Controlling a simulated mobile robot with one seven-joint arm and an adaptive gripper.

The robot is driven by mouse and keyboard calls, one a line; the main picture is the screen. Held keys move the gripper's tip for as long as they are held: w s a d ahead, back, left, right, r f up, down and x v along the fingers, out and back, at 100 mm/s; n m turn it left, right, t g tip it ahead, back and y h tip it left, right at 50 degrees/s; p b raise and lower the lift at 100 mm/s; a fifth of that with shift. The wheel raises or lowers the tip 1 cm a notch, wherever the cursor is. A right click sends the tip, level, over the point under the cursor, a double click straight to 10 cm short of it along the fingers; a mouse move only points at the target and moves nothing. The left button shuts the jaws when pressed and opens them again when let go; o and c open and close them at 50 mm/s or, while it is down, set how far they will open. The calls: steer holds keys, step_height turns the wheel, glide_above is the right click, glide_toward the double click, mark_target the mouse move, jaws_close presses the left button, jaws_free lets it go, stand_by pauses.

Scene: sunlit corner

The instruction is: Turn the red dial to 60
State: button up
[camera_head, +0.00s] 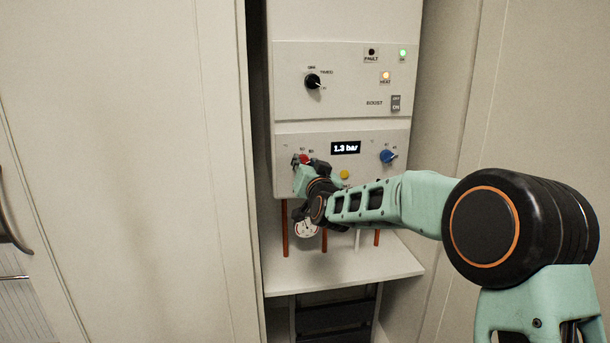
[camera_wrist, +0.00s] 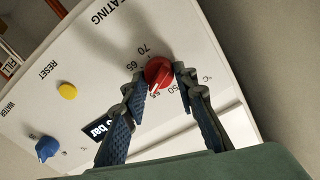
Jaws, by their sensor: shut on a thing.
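The red dial (camera_wrist: 158,71) sits on the white heating panel in the wrist view, between my two fingertips. My gripper (camera_wrist: 161,77) is shut on it, one finger at each side. The dial's white pointer mark points down and slightly left, towards the partly covered numbers near 55. The labels 70 and 65 show at its upper left, and 50 shows below right. The 60 label cannot be made out; my left finger covers part of the scale. In the head view the red dial (camera_head: 304,158) is partly hidden behind my gripper (camera_head: 303,166).
A blue dial (camera_head: 387,157), a yellow button (camera_head: 344,174) and a display reading 1.3 bar (camera_head: 346,148) share the panel. A black knob (camera_head: 313,81) is above. Copper pipes and a gauge (camera_head: 306,229) hang below, over a white shelf (camera_head: 340,266). Cabinet walls flank both sides.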

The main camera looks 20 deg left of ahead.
steer(key=shift+f+m+b, duration=0.1)
steer(key=shift+m+b, duration=2.15)
steer(key=shift+m, duration=0.15)
steer(key=o, duration=1.1)
steer(key=shift+d, duration=0.15)
steer(key=v, duration=1.2)
